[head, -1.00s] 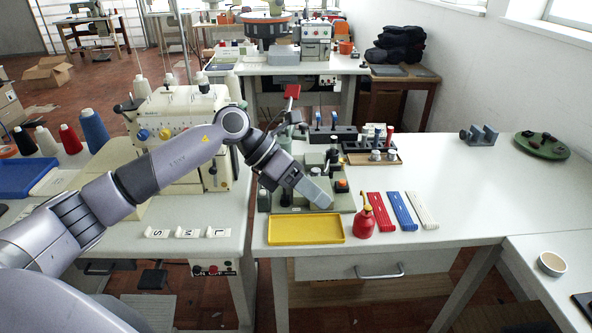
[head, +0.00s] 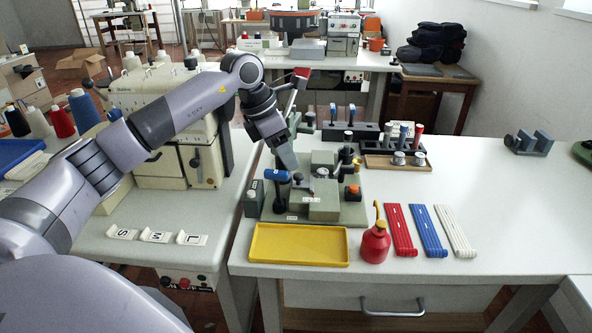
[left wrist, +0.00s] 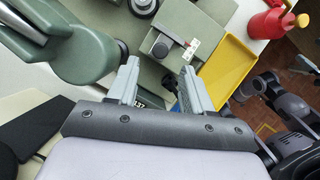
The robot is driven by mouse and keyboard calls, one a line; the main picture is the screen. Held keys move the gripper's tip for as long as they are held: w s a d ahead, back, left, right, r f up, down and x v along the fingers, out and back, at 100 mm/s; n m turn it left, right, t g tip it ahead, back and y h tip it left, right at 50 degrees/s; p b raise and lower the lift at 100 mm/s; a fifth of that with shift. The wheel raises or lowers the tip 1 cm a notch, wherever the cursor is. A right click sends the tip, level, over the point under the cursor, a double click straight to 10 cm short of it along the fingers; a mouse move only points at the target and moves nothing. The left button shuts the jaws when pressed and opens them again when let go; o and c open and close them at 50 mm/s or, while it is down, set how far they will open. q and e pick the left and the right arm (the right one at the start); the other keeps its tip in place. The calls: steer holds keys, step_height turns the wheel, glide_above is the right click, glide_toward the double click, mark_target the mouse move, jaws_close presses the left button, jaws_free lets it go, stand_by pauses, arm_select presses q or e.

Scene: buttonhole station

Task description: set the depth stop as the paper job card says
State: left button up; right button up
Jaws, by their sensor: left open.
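The green-grey buttonhole fixture (head: 300,210) stands on the white bench behind the yellow tray. It carries grey blocks, a blue-topped handle (head: 277,176), an orange button (head: 353,190) and dark-topped posts. I cannot tell which part is the depth stop. My left gripper (head: 291,167) points down over the fixture's left rear part, beside the blue-topped handle. In the left wrist view its two fingers (left wrist: 160,85) are apart and hold nothing. No paper job card is recognisable.
The yellow tray (head: 299,256) and a red oiler (head: 375,243) stand in front. Red, blue and white strips (head: 428,232) lie to the right. A wooden tray (head: 398,163) with metal parts and a dark rack (head: 350,131) stand behind. The bench's right side is mostly clear.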

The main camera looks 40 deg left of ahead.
mark_target(298, 175)
arm_select(q)
steer(key=x, duration=0.5)
steer(key=shift+f, duration=0.1)
